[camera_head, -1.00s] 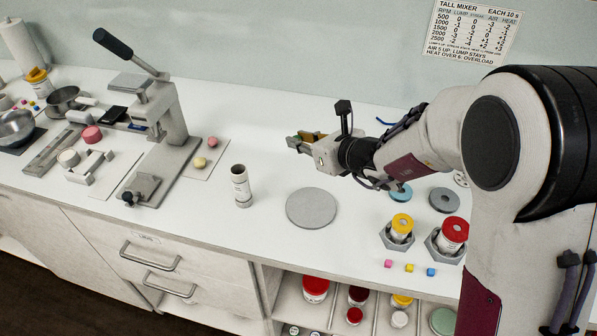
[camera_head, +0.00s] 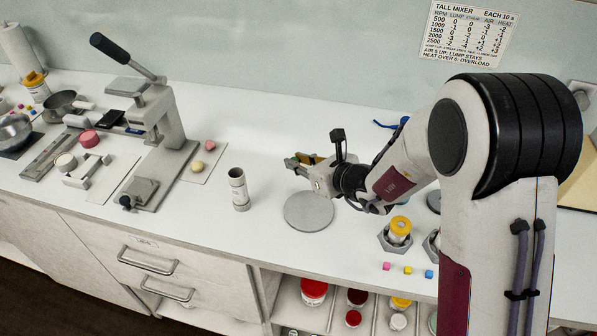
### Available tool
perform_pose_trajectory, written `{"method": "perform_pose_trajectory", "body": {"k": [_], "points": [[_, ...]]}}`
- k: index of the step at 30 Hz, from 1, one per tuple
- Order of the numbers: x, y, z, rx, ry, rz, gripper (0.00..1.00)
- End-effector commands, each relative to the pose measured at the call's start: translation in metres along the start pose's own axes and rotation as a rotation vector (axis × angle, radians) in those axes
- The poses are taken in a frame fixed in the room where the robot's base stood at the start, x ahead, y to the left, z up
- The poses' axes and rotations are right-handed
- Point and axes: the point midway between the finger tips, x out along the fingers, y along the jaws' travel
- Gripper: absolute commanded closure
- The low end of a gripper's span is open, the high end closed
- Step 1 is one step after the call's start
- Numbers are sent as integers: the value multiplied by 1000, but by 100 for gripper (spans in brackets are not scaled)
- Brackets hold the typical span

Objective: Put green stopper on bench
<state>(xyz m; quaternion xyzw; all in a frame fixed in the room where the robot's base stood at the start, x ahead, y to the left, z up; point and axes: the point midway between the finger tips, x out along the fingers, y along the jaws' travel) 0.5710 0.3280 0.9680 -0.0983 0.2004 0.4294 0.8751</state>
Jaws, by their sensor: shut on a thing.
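My gripper (camera_head: 301,163) is above the white bench (camera_head: 262,135), behind the grey round disc (camera_head: 308,211), and points left. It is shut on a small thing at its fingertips. A dull green patch (camera_head: 291,162) shows there, which fits the green stopper, but the fingers hide most of it and its shape is unclear. It seems held clear of the bench top. An open upright grey tube (camera_head: 238,190) stands on the bench to the left of the disc.
A lever press (camera_head: 160,120) stands to the left. A yellow-topped jar (camera_head: 399,228) in a hexagonal holder and small coloured cubes (camera_head: 407,270) are to the right. Jars (camera_head: 314,291) sit on the shelf below.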

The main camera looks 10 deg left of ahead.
Motion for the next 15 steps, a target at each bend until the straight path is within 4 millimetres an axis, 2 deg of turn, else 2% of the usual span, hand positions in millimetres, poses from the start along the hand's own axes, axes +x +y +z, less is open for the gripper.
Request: {"method": "perform_pose_trajectory", "body": {"k": [15], "points": [[15,0,-32,1,1,0,93]]}}
